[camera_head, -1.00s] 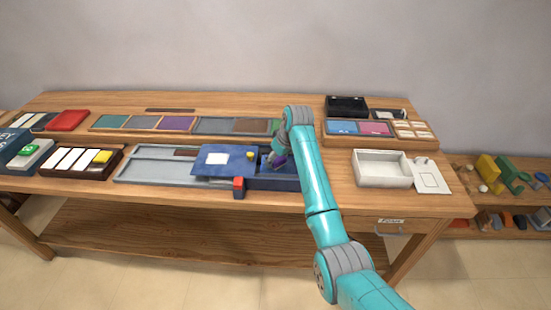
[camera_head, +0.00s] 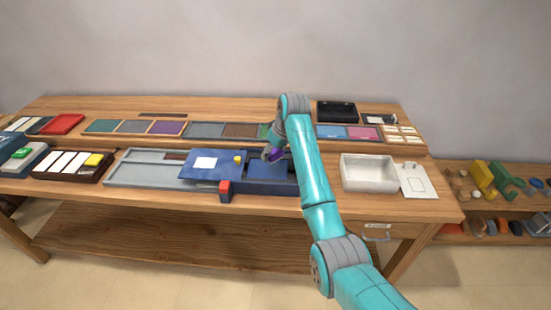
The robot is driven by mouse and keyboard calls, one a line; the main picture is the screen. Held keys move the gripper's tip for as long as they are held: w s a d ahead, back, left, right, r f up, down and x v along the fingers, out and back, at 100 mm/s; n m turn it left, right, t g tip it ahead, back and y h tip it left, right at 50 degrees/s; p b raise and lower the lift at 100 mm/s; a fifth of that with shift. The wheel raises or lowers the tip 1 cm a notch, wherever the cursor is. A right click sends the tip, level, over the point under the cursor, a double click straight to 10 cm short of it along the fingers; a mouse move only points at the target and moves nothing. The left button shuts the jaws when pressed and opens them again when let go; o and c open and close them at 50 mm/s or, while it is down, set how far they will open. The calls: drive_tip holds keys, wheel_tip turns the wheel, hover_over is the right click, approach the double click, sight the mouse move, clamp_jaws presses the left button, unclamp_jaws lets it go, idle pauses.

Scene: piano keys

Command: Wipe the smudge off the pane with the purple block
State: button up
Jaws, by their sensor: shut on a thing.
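My gripper (camera_head: 271,152) is shut on the purple block (camera_head: 275,155), which shows only as a small patch between the fingers. The gripper appears over the back part of a dark blue recessed box (camera_head: 272,188) at the middle of the bench. I cannot tell whether the block touches anything below it. A blue panel (camera_head: 215,173) with a white label and a yellow knob (camera_head: 238,160) lies just left of the box. I cannot make out which surface is the pane, and no smudge is discernible. My arm hides part of the area to the right.
A grey tray (camera_head: 140,174) lies left, a white open box (camera_head: 369,178) right. Coloured tiles (camera_head: 168,128) line the back. A black box (camera_head: 336,112) stands behind right. Bare wood (camera_head: 330,205) shows along the front.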

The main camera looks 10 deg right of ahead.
drive_tip(key=shift+r, duration=1.45)
drive_tip(key=shift+d, duration=0.1)
